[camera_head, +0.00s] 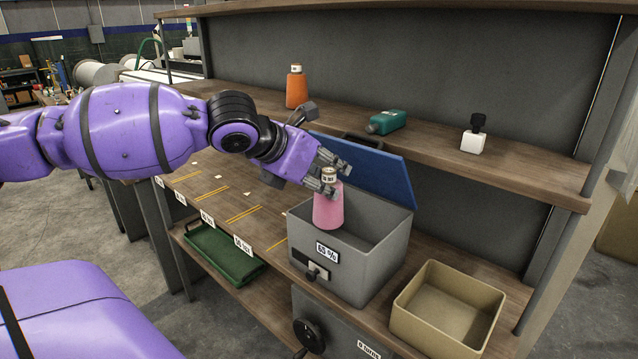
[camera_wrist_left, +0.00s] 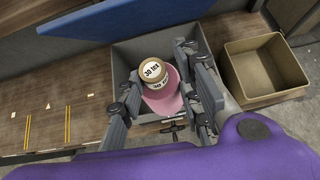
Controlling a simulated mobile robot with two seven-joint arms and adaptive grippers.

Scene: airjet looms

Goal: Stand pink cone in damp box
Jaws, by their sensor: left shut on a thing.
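The pink cone (camera_head: 328,208) is upright, with a labelled top reading "30 tex" in the left wrist view (camera_wrist_left: 152,72). My left gripper (camera_head: 331,178) is shut on the cone near its top. The grey damp box (camera_head: 367,278) stands on the bench with its blue lid (camera_head: 375,168) raised at the back. The cone is over the front left part of the box opening, its lower end about at the rim. I cannot tell whether its base touches the box floor. The box also shows in the left wrist view (camera_wrist_left: 122,58). My right gripper is not in view.
An empty tan bin (camera_head: 447,308) stands right of the box. A green tray (camera_head: 222,252) is below. The bench left of the box is clear.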

